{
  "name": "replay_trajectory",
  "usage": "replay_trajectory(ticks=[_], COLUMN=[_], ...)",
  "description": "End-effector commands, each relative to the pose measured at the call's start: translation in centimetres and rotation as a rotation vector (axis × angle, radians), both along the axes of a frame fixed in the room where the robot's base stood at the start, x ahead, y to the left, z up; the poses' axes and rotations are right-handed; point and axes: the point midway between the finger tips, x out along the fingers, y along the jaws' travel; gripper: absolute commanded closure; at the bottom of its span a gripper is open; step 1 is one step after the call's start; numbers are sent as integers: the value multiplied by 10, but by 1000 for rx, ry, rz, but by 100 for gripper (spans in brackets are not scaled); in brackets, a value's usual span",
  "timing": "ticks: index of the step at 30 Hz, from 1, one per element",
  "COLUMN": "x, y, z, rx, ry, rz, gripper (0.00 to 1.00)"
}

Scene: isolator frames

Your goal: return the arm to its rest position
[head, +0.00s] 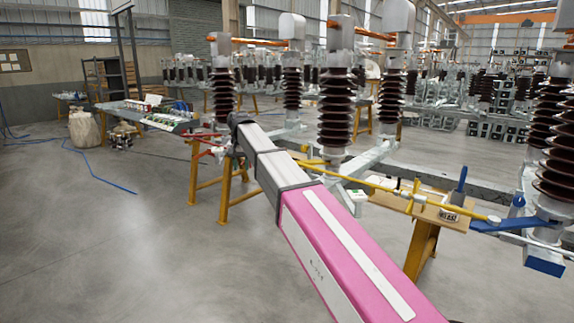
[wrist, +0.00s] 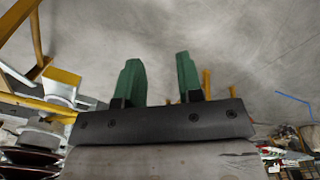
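My arm (head: 335,245), pink with a pale strip and grey further out, reaches from the bottom right of the head view up to the middle. Its far end (head: 240,122) is beside the brown insulator columns. My gripper's fingers cannot be made out in the head view. In the wrist view my gripper (wrist: 159,62) shows two green fingers standing well apart, with only grey floor seen between them. It is open and empty.
A yellow rod (head: 400,192) runs behind the arm. A low table (head: 150,115) with parts stands at the back left.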

Motion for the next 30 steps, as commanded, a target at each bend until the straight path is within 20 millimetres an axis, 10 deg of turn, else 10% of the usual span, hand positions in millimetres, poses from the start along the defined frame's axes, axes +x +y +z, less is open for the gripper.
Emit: replay_trajectory(ticks=[14, 30], x=[-61, -214], y=[-173, -343], z=[-182, -333], rx=[-1, -1], ry=[4, -1], rz=[-26, -51], gripper=[66, 66])
